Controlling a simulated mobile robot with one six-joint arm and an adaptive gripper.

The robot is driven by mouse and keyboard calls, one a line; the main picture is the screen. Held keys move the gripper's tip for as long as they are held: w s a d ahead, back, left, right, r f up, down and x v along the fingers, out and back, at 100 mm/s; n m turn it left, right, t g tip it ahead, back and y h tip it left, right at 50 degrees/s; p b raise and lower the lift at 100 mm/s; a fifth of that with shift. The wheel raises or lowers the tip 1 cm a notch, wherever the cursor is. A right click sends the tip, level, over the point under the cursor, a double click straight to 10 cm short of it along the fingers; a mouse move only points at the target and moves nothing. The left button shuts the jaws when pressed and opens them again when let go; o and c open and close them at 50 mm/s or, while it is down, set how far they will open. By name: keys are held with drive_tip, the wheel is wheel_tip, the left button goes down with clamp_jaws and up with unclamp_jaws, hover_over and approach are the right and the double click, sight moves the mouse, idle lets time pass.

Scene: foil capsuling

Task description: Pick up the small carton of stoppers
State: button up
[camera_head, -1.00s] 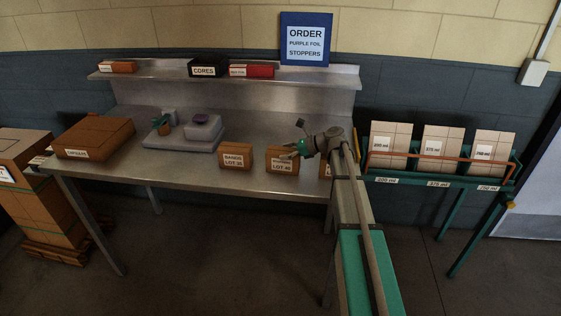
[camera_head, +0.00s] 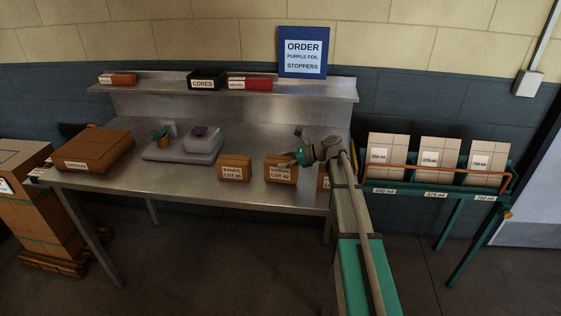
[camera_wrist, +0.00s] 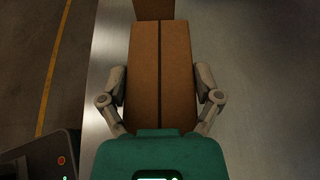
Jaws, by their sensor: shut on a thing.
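The small carton of stoppers (camera_head: 279,174) is a brown box with a white label, at the front of the steel table in the head view. The label's top word is hard to read; its lower line looks like a lot number. My gripper (camera_head: 292,163) is at the carton from above and the right. In the wrist view the brown carton (camera_wrist: 160,70), with a dark seam down its top, fills the space between the two fingers of my gripper (camera_wrist: 160,85). The fingers are shut on its sides. The carton appears to rest on the tabletop.
A similar bands carton (camera_head: 234,174) stands just left, and another carton (camera_head: 323,184) is partly hidden by my arm. A grey device (camera_head: 185,148) and a large brown box (camera_head: 92,152) are further left on the table. A green rack (camera_head: 440,192) stands right.

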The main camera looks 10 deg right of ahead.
drive_tip(key=shift+r+p, duration=0.4)
drive_tip(key=shift+r, duration=0.3)
drive_tip(key=s+r+p, duration=1)
drive_tip(key=s, duration=0.4)
drive_tip(key=shift+a, duration=0.25)
